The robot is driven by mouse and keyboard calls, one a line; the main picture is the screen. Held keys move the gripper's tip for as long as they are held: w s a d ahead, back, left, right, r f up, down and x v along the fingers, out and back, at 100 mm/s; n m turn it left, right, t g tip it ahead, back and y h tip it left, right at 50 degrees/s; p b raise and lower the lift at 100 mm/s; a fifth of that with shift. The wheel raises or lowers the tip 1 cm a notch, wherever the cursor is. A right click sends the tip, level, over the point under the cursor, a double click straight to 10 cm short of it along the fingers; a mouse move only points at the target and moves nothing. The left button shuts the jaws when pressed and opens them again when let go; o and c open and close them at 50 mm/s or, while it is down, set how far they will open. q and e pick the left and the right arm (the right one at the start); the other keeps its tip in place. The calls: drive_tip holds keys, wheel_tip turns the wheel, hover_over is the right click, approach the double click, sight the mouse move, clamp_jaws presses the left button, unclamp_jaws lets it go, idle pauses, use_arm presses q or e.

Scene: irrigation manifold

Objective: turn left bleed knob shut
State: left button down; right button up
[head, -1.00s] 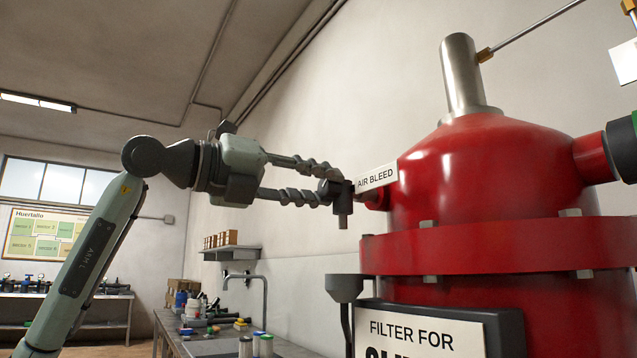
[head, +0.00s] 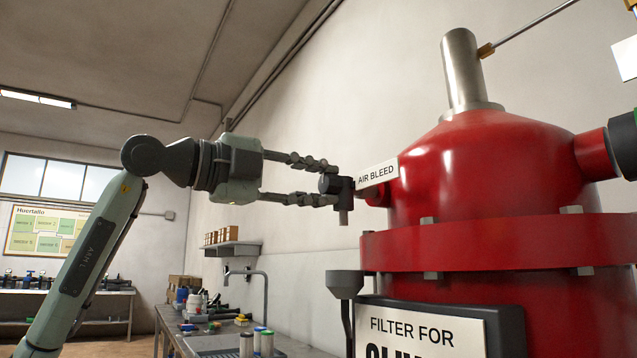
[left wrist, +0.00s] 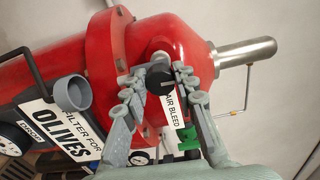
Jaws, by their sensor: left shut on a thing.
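The left bleed knob (head: 329,183) is a small dark cap on a grey valve body with a short spout pointing down. It sits beside the white "AIR BLEED" label (head: 377,173) on the left of the red filter tank (head: 480,170). My left gripper (head: 334,185) has its two fingers on either side of the knob, shut on it. In the left wrist view the black knob (left wrist: 159,79) lies between the fingertips, with a pale line across its face. The valve behind it is mostly hidden there. My right gripper is not in view.
A grey funnel cup (head: 344,284) on a pipe stands below the spout. A "FILTER FOR OLIVES" sign (left wrist: 68,131) is on the tank front. A bench with a sink (head: 220,344) and several bottles is behind at lower left.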

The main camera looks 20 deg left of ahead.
use_arm(q)
drive_tip(key=shift+n, duration=0.4)
drive_tip(key=c, duration=1.5)
unclamp_jaws()
drive_tip(key=shift+c, duration=0.2)
drive_tip(key=o, duration=0.4)
drive_tip(key=shift+c, duration=0.2)
drive_tip(key=shift+s+a, duration=0.2)
drive_tip(key=v, duration=1.1)
drive_tip(key=shift+s, duration=0.2)
drive_tip(key=shift+a, duration=0.15)
